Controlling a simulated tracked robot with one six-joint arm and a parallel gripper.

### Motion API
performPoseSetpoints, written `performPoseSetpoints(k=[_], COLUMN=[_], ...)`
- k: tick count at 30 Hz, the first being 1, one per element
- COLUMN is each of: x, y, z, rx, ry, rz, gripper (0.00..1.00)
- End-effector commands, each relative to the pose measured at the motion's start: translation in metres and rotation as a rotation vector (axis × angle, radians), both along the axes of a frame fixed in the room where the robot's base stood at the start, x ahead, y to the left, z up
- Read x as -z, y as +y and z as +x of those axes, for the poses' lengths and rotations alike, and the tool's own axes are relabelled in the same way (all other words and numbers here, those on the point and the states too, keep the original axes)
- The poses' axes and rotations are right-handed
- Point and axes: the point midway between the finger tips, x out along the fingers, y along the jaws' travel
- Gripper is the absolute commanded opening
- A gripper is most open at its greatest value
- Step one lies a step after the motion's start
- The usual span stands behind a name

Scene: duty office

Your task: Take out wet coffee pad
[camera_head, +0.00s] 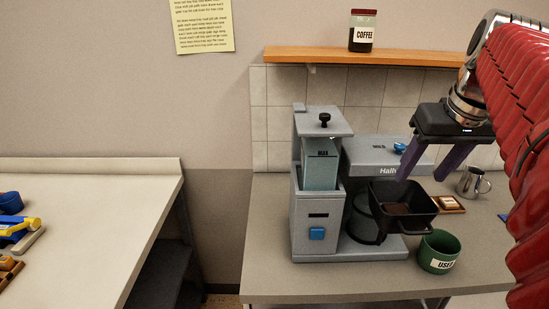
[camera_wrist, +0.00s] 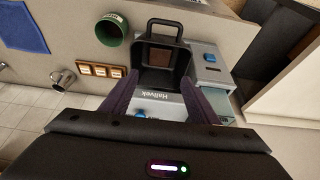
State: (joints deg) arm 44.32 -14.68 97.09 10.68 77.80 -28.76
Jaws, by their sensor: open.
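The wet coffee pad (camera_head: 397,209) is a brown patch inside the black filter basket (camera_head: 418,220), which sits swung out at the front of the grey coffee machine (camera_head: 318,228). In the wrist view the pad (camera_wrist: 160,56) lies low in the basket (camera_wrist: 181,77), whose handle points away. My gripper (camera_head: 427,181) is open and empty, with purple fingers pointing down above and behind the basket. In the wrist view its fingertips (camera_wrist: 163,83) are spread on either side of the basket's near edge. A green bin (camera_head: 438,252) labelled "USED" stands right of the basket.
A metal jug (camera_head: 472,183) and a small wooden tray (camera_head: 449,204) stand right of the machine. A shelf (camera_head: 390,57) with a coffee jar (camera_head: 362,33) is above. A blue cloth (camera_wrist: 22,27) lies on the counter. The counter's front is clear.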

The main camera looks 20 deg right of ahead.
Motion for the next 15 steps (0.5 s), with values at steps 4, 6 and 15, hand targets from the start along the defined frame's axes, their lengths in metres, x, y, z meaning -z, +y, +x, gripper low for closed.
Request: performPoseSetpoints(k=[4, 6, 15], x=[0.008, 0.015, 0.058], y=[-0.001, -0.002, -0.007], z=[0.002, 0.005, 0.021], rx=[0.002, 0.002, 0.004], ry=[0.001, 0.001, 0.002], rz=[0.001, 0.003, 0.002], gripper=[0.55, 0.55, 0.55])
